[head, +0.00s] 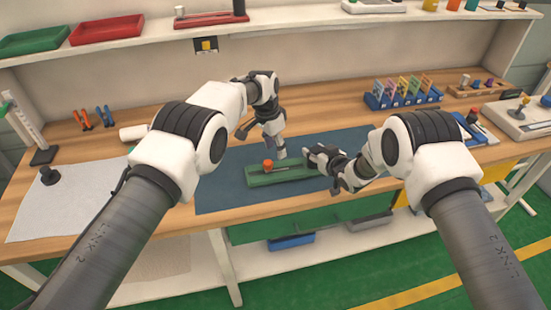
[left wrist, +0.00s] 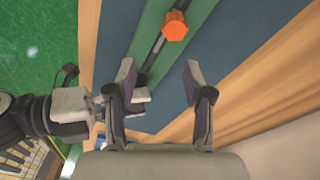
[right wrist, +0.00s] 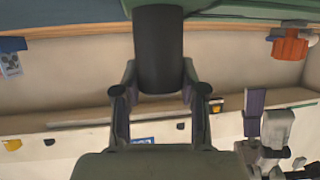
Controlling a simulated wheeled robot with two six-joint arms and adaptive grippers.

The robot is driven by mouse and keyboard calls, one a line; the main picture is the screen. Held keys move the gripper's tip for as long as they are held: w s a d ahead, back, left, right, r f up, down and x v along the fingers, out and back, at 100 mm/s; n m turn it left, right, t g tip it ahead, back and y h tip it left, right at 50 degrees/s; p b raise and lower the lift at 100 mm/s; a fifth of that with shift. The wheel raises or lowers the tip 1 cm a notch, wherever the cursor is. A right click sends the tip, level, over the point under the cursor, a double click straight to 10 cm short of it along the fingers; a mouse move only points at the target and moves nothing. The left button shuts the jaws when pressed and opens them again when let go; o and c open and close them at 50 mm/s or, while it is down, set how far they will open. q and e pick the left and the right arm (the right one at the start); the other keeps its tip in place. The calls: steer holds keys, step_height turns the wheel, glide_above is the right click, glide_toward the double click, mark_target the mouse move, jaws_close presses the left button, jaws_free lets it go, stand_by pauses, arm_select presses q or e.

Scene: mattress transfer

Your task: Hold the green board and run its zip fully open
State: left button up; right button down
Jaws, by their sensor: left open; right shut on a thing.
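The green board (head: 295,175) lies on the blue mat, with a dark zip track along its top. The orange zip knob (head: 267,165) stands near its left end in the head view; it also shows in the left wrist view (left wrist: 175,26) and the right wrist view (right wrist: 290,46). My right gripper (head: 318,158) is shut on a black cylindrical grip (right wrist: 158,45) at the board's right end. My left gripper (head: 262,142) is open and empty above the board. In the left wrist view its fingertips (left wrist: 158,72) are apart from the knob, which lies beyond them.
The blue mat (head: 225,190) has clear room around the board. A grey-white cloth (head: 60,205) lies at the left, with clamps (head: 95,118) behind it. A blue rack (head: 400,98) stands at the back right. My two grippers are close together.

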mark_target(268, 162)
arm_select(q)
steer(key=a+f+m, duration=0.1)
steer(key=s+a+f+m+h, duration=0.1)
steer(key=m, duration=0.1)
steer(key=shift+s+a, duration=0.1)
steer(key=shift+s, duration=0.2)
steer(key=s+a+r+t+h, duration=0.1)
steer(key=a+r+t, duration=0.1)
steer(key=a+r, duration=0.4)
steer(key=shift+n, duration=0.3)
steer(key=x, duration=0.3)
steer(key=d+x, duration=0.1)
steer(key=x, duration=0.3)
steer(key=d+x, duration=0.1)
steer(key=x, duration=0.3)
steer(key=shift+s+r, duration=0.1)
jaws_close()
